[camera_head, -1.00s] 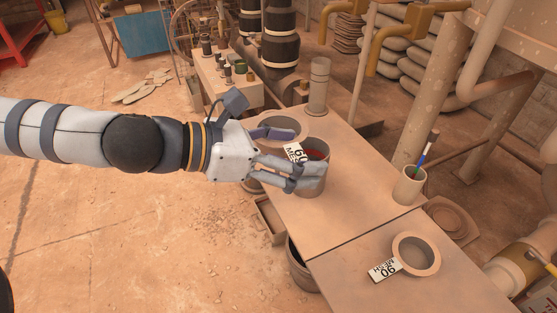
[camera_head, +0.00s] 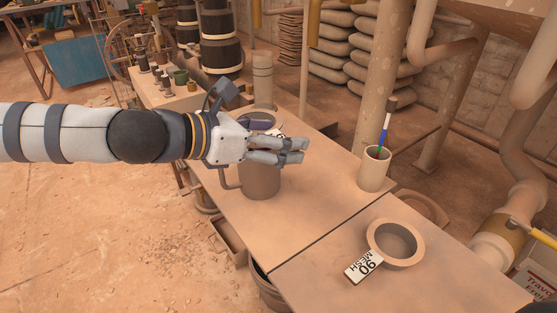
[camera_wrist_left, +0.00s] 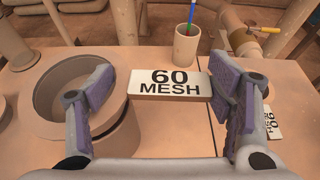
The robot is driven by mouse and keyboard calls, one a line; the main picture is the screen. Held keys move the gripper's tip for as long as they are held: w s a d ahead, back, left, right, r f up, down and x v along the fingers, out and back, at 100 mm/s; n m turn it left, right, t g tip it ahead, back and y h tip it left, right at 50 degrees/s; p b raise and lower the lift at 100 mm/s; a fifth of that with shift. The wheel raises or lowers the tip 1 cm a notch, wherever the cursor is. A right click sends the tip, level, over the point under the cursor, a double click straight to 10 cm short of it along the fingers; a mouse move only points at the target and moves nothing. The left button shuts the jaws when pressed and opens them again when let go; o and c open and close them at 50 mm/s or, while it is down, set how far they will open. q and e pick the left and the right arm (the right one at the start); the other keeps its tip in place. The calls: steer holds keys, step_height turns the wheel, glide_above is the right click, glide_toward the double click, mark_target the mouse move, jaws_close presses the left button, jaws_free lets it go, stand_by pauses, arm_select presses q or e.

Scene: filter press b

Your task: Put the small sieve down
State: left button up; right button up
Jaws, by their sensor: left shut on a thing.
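My left gripper (camera_head: 290,146) is shut on the tag (camera_wrist_left: 170,84) of a sieve, marked "60 MESH". In the left wrist view the tag lies between the two fingers. A second sieve (camera_head: 422,248), with a tag marked "90 MESH" (camera_head: 363,267), lies on the table at the right front.
A grey can with a side handle (camera_head: 262,183) stands on the table (camera_head: 318,195) just below my left gripper. A cup (camera_head: 373,172) holding a brush stands at the far right edge. The table between can and cup is clear.

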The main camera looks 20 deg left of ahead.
arm_select(q)
step_height(320, 180, down, 4)
steer(key=shift+w+r+b, duration=0.1)
steer(key=shift+r+b, duration=0.05)
steer(key=shift+b, duration=0.5)
steer(key=shift+c, duration=2.2)
steer(key=shift+f, duration=0.2)
steer(key=o, duration=1.8)
steer(key=shift+r, duration=0.1)
